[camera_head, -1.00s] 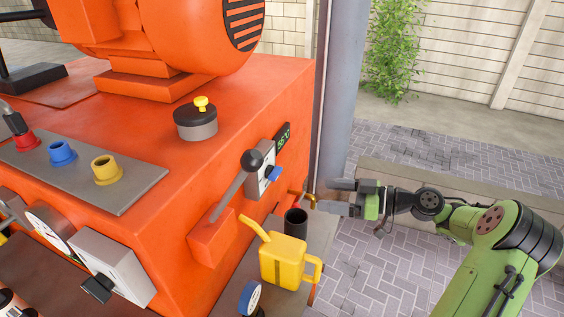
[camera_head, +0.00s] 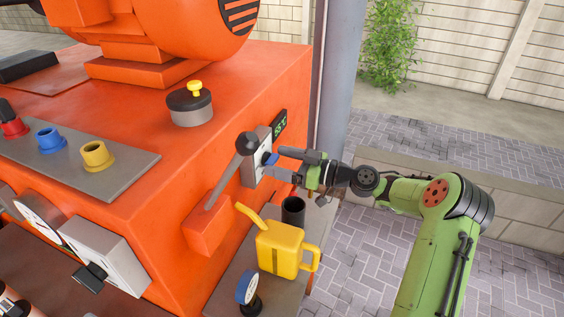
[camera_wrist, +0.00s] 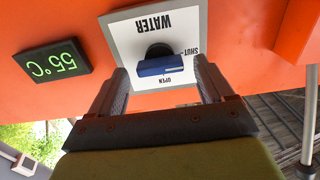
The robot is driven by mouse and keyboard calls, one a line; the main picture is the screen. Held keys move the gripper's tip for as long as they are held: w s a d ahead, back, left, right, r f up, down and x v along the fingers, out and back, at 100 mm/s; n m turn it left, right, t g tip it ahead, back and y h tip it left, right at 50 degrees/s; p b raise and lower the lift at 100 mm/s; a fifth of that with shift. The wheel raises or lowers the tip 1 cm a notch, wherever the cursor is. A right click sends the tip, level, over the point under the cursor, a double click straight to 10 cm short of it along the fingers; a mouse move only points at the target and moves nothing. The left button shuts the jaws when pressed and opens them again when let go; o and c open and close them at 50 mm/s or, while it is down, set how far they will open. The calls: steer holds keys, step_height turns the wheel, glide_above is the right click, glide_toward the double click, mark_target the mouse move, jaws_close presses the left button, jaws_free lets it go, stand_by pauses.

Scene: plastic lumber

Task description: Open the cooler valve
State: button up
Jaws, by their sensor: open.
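The water valve is a blue knob (camera_wrist: 165,66) on a white panel (camera_wrist: 128,38) marked WATER, SHUT and OPEN, which appears upside down in the wrist view. The knob's bar lies nearly level across that picture, its right end near SHUT, with OPEN just below it. The knob also shows small in the head view (camera_head: 269,158), partly hidden by my fingers. My gripper (camera_head: 274,163) is open, with one finger on each side of the knob. In the wrist view, gaps seem to show between the knob and my fingers (camera_wrist: 162,84); contact is unclear.
A green display (camera_wrist: 50,62) reading 55°C is beside the panel. A black-knobbed lever (camera_head: 228,172) stands just left of the panel. A yellow can (camera_head: 280,250) and a dark cup (camera_head: 293,211) are below my gripper. A grey post (camera_head: 343,80) stands behind.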

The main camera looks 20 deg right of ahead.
steer(key=shift+c, duration=0.5)
steer(key=c, duration=0.9)
steer(key=shift+c, duration=0.2)
